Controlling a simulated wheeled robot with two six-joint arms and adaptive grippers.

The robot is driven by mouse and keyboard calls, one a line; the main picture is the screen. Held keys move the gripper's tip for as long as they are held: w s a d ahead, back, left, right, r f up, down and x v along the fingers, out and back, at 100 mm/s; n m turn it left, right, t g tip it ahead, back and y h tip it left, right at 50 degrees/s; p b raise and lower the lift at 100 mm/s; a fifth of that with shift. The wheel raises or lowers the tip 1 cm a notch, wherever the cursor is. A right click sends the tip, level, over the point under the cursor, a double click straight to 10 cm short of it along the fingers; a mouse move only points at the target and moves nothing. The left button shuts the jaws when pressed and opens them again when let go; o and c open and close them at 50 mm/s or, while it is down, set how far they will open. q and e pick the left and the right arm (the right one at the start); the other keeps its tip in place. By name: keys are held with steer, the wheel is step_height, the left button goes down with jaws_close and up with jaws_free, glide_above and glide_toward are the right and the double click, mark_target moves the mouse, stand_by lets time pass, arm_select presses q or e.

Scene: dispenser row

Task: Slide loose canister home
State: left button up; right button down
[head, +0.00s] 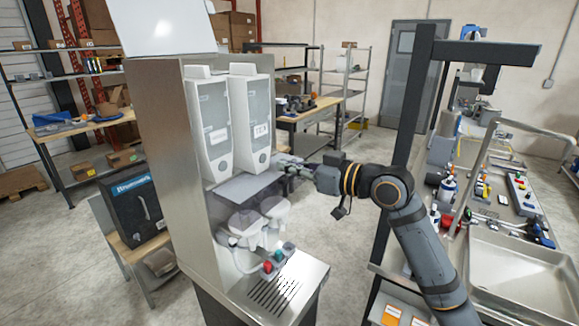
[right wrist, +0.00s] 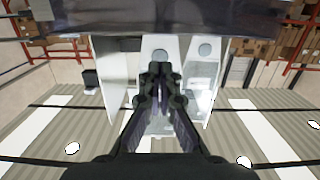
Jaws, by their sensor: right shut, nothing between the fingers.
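Two tall white canisters stand side by side in the metal dispenser (head: 160,130). The left canister (head: 209,125) and the right canister (head: 251,115) each carry a small label. From this angle I cannot tell for sure which one sits further out. My right gripper (head: 280,162) is shut and empty, by the lower front of the right canister. I cannot tell whether it touches. In the right wrist view its fingertips (right wrist: 158,72) are together in front of a white canister face (right wrist: 160,47), with another white face (right wrist: 200,75) beside it. My left gripper is not in view.
Below the canisters are a grey shelf (head: 247,187), white spouts (head: 244,222), a red knob (head: 268,266) and a slotted drip tray (head: 276,294). A dark post (head: 413,120) and a cluttered bench with a sink (head: 520,275) stand to the right.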

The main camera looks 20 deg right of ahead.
mark_target(263, 157)
stand_by(0.4)
steer(key=shift+r+p+x, duration=0.2)
steer(key=shift+p+x, duration=1.55)
steer(key=shift+x, duration=1.15)
steer(key=shift+r+x, duration=0.15)
steer(key=shift+x, duration=0.7)
steer(key=shift+r+x, duration=0.15)
steer(key=shift+x, duration=0.7)
steer(key=shift+w, duration=0.15)
